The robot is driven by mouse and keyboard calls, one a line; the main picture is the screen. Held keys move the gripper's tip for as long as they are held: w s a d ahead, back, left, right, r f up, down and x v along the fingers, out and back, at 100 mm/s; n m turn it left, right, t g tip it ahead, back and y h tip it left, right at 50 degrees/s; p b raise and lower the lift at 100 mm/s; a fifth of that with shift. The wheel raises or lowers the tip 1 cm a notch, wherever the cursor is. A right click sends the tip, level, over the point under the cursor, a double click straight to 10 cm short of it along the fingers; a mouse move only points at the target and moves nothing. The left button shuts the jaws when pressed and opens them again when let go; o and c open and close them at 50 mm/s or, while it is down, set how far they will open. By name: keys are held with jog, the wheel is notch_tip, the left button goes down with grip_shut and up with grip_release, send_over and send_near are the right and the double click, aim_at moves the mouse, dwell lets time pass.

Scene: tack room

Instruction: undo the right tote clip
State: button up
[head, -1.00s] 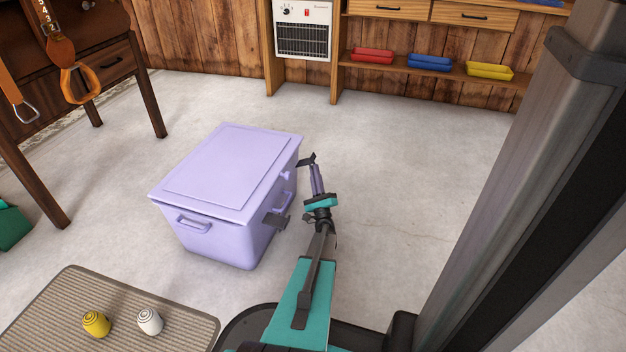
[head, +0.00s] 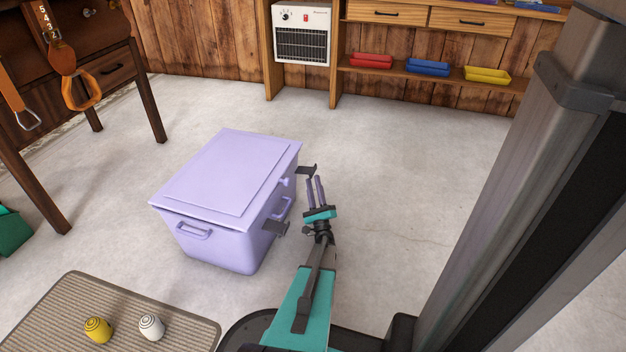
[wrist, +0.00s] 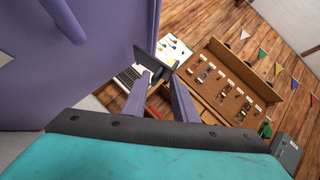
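The lilac tote (head: 228,172) stands on the floor, its lid down. Its clip side faces right toward my arm. The right clip (head: 307,170), a dark plate at the far end of that side, sticks outward from the tote. The left clip (head: 276,229), at the near end, also sticks out. My gripper (head: 315,180) is open and empty, its two purple fingers apart just below the right clip. In the wrist view the right clip (wrist: 153,60) shows just beyond the fingertips (wrist: 161,76); I cannot tell whether they touch.
A handle (head: 281,208) sits between the clips. A ribbed mat (head: 110,310) with a yellow roll (head: 98,329) and a white roll (head: 151,327) lies at front left. A wooden desk (head: 148,90) stands at back left. The floor right of my arm is clear.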

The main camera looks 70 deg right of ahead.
jog(key=s+a+p, duration=0.4)
jog(key=s+a, duration=0.2)
jog(key=a, duration=0.4)
jog(key=shift+s+a+f, duration=0.15)
jog(key=shift+s+a, duration=0.1)
jog(key=shift+a, duration=0.1)
